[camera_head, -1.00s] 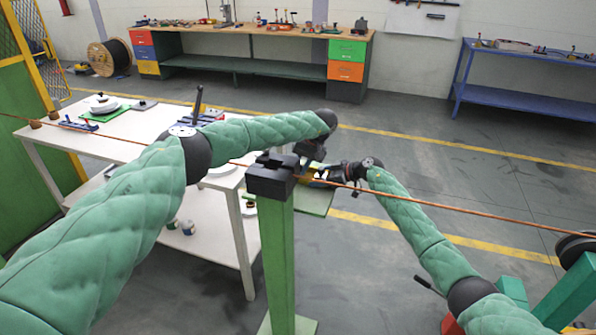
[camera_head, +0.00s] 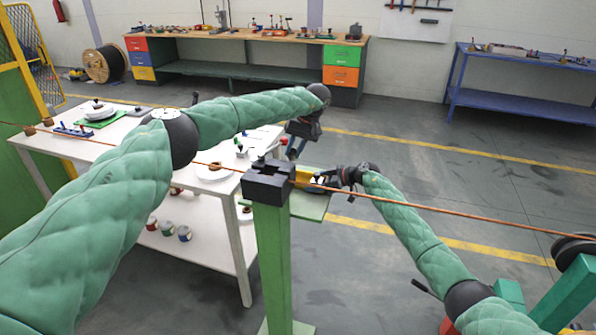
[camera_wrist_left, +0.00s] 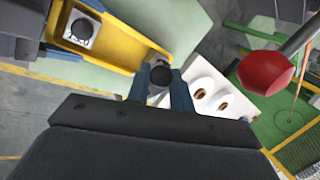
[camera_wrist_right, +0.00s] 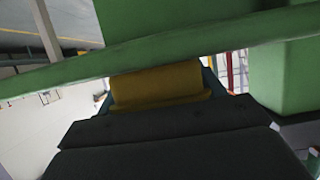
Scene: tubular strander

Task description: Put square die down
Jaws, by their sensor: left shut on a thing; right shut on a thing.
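My left gripper (camera_head: 291,151) is up behind the black block on the green post. In the left wrist view its blue fingers are shut on a small dark piece with a round end (camera_wrist_left: 160,76); I cannot tell whether this is the square die. My right gripper (camera_head: 318,183) is shut on a yellow holder (camera_wrist_right: 160,84), just right of the black block. The holder also shows in the left wrist view (camera_wrist_left: 125,52). A grey square piece with a dark round centre (camera_wrist_left: 82,31) sits in its far end. The left gripper is apart from the holder.
A copper wire (camera_head: 430,208) runs across the scene through the black block (camera_head: 268,183) on the green post (camera_head: 275,260). A white table (camera_head: 213,238) with white discs stands behind, left. A red ball handle (camera_wrist_left: 266,72) is close to my left gripper.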

